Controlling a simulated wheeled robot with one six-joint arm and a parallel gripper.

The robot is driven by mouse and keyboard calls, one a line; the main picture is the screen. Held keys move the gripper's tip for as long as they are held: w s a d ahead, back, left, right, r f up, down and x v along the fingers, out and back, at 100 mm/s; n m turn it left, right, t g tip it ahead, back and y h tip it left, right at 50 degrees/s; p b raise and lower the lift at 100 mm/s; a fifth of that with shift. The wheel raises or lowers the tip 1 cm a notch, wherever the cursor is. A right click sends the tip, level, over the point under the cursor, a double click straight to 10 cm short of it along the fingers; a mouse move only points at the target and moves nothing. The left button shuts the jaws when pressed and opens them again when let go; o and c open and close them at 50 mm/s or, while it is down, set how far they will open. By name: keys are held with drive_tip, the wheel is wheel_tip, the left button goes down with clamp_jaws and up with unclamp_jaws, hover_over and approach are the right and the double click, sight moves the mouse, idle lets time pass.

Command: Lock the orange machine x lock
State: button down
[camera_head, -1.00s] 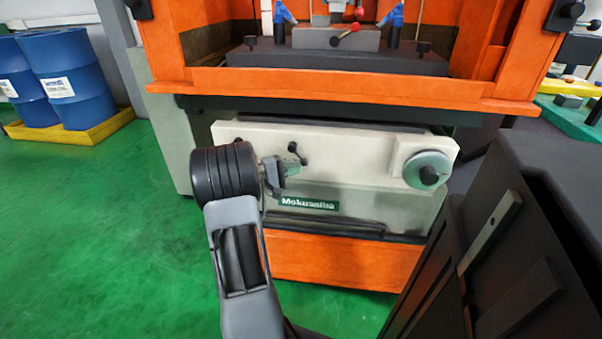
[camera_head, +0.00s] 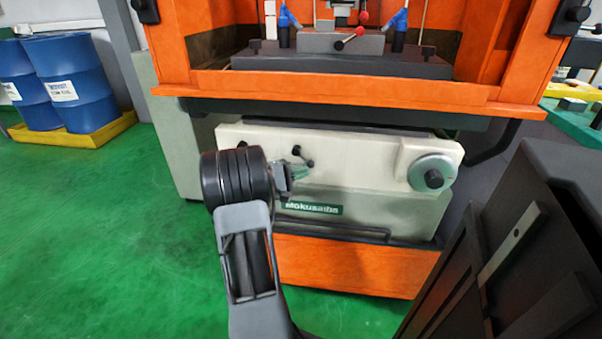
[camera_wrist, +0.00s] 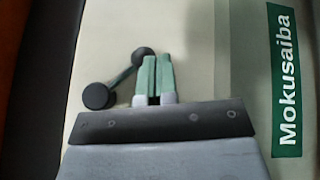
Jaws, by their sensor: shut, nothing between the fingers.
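The orange machine (camera_head: 340,82) stands ahead, with a cream front panel (camera_head: 350,150) below its orange rim. The x lock looks to be the small black lever (camera_head: 308,162) on the left part of this panel. In the wrist view the lever has two round black ends, a near knob (camera_wrist: 97,96) and a far one (camera_wrist: 143,54), joined by a thin bar. My gripper (camera_head: 300,172) is in front of the panel, just below the lever. In the wrist view its green fingers (camera_wrist: 156,58) are shut and empty, their tips close right of the far end. I cannot tell whether they touch it.
A round grey handwheel (camera_head: 432,172) with a black knob is at the panel's right. A green Mokusaiba label (camera_head: 312,208) is below my gripper. Blue barrels (camera_head: 68,80) stand on a yellow tray (camera_head: 75,138) at the left. The green floor (camera_head: 110,230) there is clear.

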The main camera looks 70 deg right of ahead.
drive_tip(key=w+a+f, duration=0.4)
drive_tip(key=w+a, duration=0.4)
drive_tip(key=a, duration=0.1)
drive_tip(key=shift+w, duration=0.4)
drive_tip(key=shift+a, duration=0.1)
idle(0.3)
drive_tip(key=a+r+n+t+y+p, duration=0.3)
drive_tip(key=a+r+t+y+p, duration=0.3)
drive_tip(key=a+r+p, duration=1.1)
drive_tip(key=w+a+r+n+t+y+p, duration=0.1)
drive_tip(key=a+r+n+t+y+p, duration=0.2)
drive_tip(key=a+r+p, duration=1.4)
drive_tip(key=a+r+t+y, duration=0.2)
drive_tip(key=a+t+y, duration=0.1)
drive_tip(key=t, duration=0.4)
drive_tip(key=shift+w+a+r+t+y, duration=0.25)
drive_tip(key=shift+a+r+t+y, duration=0.15)
drive_tip(key=shift+a, duration=0.3)
